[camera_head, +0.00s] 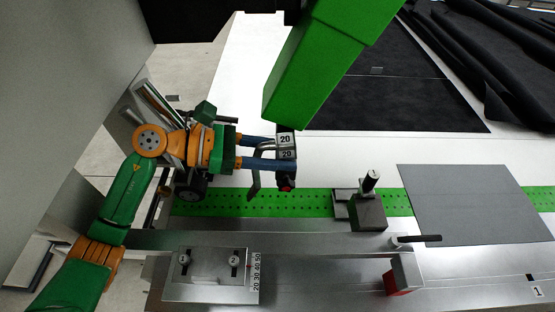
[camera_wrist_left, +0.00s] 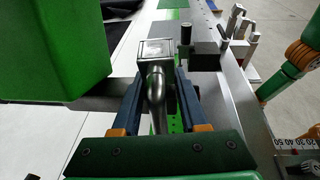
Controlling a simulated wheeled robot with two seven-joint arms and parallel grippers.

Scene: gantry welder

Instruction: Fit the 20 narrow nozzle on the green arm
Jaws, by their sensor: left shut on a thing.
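My left gripper (camera_head: 275,152) is shut on the 20 nozzle (camera_head: 286,140), a small block with "20" labels and a bent metal handle. Its lower end is dark with a red spot. The left wrist view also shows the nozzle block (camera_wrist_left: 155,48) and its handle between the blue fingers (camera_wrist_left: 158,95). The green arm (camera_head: 325,65) hangs from the top of the head view, its lower end just above the nozzle. A gap between them is hard to judge. In the left wrist view the green arm (camera_wrist_left: 55,45) is at upper left, beside the nozzle.
A green perforated strip (camera_head: 300,203) runs along the bench. A block with a black-topped post (camera_head: 368,212) stands on it. A grey sheet (camera_head: 470,205) lies to the right. A plate with marks 20 to 50 (camera_head: 212,272) and a red-footed bracket (camera_head: 403,275) are in front.

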